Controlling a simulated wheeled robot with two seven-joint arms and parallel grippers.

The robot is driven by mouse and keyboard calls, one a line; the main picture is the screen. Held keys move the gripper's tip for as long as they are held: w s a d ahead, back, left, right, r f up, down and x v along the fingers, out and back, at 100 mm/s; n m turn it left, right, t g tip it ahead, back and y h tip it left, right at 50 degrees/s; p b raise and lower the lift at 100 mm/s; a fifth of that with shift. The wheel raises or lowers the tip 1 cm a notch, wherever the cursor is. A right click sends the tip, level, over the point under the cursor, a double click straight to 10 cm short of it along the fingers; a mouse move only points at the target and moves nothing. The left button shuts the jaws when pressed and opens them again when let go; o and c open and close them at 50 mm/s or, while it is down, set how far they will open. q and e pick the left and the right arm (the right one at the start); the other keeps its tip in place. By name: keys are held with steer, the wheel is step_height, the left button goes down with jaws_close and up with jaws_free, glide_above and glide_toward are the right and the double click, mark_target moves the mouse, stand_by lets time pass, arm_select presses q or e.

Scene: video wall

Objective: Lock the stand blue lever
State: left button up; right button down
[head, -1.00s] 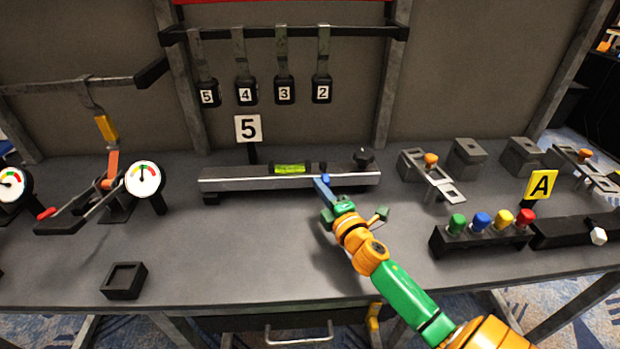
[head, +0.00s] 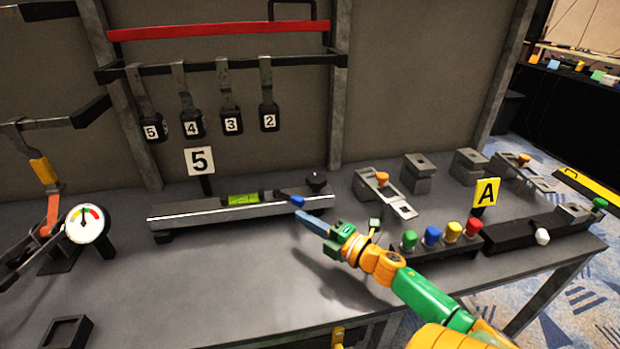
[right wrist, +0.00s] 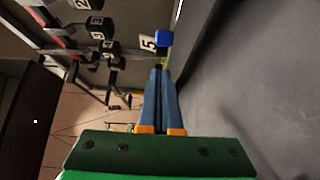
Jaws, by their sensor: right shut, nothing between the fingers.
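The blue lever (head: 292,201) is on the front of the bar, right of the level. In the right wrist view its blue end (right wrist: 164,38) shows just past my fingertips. My right gripper (head: 300,216) is shut and empty, its light blue fingers pointing at the lever from the lower right. A small gap seems to separate them. My left gripper is not in view.
A board with green, blue, yellow and red knobs (head: 433,236) lies right of my right gripper, near the yellow A sign (head: 485,192). Numbered tags (head: 231,121) hang behind the stand. A dial gauge (head: 84,223) stands at left. The table front is mostly clear.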

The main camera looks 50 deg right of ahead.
steer(key=shift+s+d, duration=0.2)
steer(key=shift+s, duration=1.6)
